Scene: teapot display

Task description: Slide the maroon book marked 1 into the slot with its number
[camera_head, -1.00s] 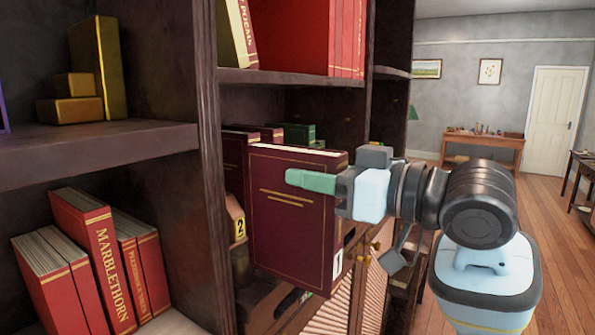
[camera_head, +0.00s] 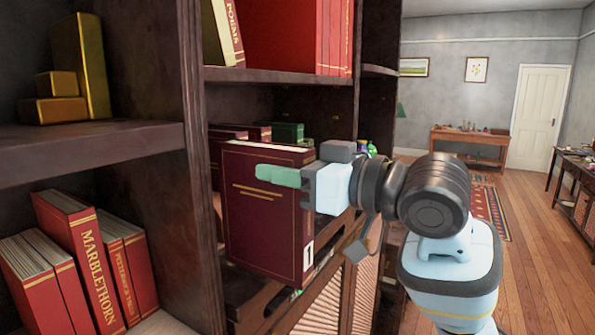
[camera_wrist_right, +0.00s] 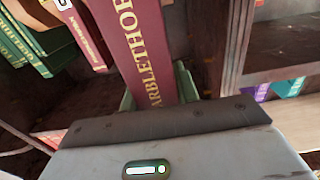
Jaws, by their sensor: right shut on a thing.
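The maroon book marked 1 (camera_head: 266,222) is upright in front of the middle shelf bay, its cover facing me and the white "1" label low on its spine. My right gripper (camera_head: 290,176) is shut on it near the top of the spine edge, with a green finger across the cover. In the right wrist view the book's spine (camera_wrist_right: 137,40) with gold lettering shows between the fingers (camera_wrist_right: 158,90). The numbered slots are hidden behind the book in the head view. My left gripper is not in view.
Red books (camera_head: 88,245) lean on the lower left shelf, beside a dark upright post (camera_head: 196,150). Gold blocks (camera_head: 62,85) sit above them. A wooden rack (camera_head: 262,308) shows below the held book. Open floor (camera_head: 535,245) lies to the right.

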